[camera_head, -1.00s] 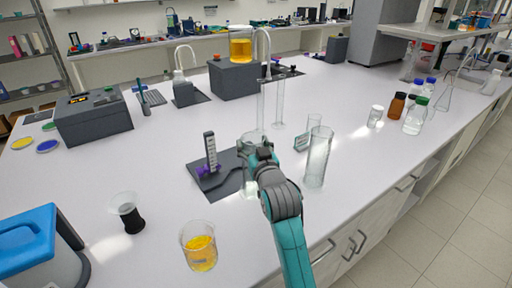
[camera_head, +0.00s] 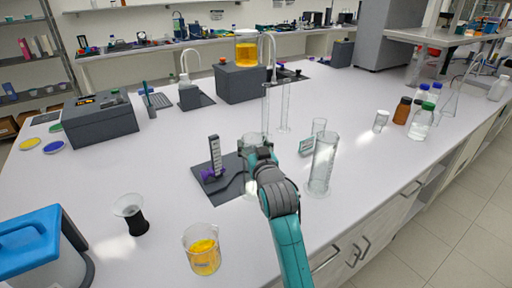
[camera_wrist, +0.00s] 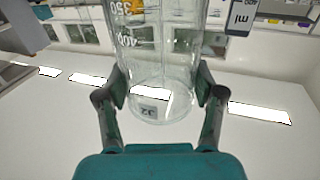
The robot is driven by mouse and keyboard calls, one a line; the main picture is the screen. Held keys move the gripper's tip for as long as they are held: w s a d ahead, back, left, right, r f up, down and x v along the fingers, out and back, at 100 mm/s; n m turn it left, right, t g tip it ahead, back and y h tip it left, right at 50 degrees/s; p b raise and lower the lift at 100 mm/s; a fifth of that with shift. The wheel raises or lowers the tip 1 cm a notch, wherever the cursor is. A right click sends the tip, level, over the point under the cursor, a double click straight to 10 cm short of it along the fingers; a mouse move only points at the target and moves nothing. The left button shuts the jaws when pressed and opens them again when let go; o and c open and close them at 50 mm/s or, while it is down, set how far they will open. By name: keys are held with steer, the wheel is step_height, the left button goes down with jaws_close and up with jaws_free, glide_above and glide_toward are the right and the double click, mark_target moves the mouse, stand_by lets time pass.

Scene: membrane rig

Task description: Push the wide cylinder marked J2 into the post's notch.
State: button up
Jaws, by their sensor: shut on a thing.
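The wide clear glass cylinder marked J2 (camera_wrist: 155,75) stands between my fingers in the wrist view, its small label low on its front. My gripper (camera_wrist: 160,90) is shut on it, one finger on each side. In the head view my gripper (camera_head: 256,158) hides much of this cylinder. Its lower part shows over the right side of a dark base plate. The grey post (camera_head: 214,153) with white scale marks and a purple piece (camera_head: 212,174) low on it stands on the plate (camera_head: 228,193), left of my gripper with a gap between. I cannot make out the notch.
Another wide glass cylinder (camera_head: 323,165) stands close to the right of my arm. Tall thin cylinders (camera_head: 285,106) stand behind my gripper. A beaker of yellow liquid (camera_head: 203,254) and a black-based funnel-like piece (camera_head: 134,214) stand in front left. The bench left of the plate is clear.

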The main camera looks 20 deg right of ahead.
mark_target(247, 140)
steer(key=shift+w+a, duration=0.3)
steer(key=shift+w, duration=0.65)
steer(key=shift+w+a, duration=0.3)
steer(key=shift+w, duration=0.65)
steer(key=shift+w+a, duration=0.2)
steer(key=shift+w, duration=0.35)
steer(key=o, duration=1.5)
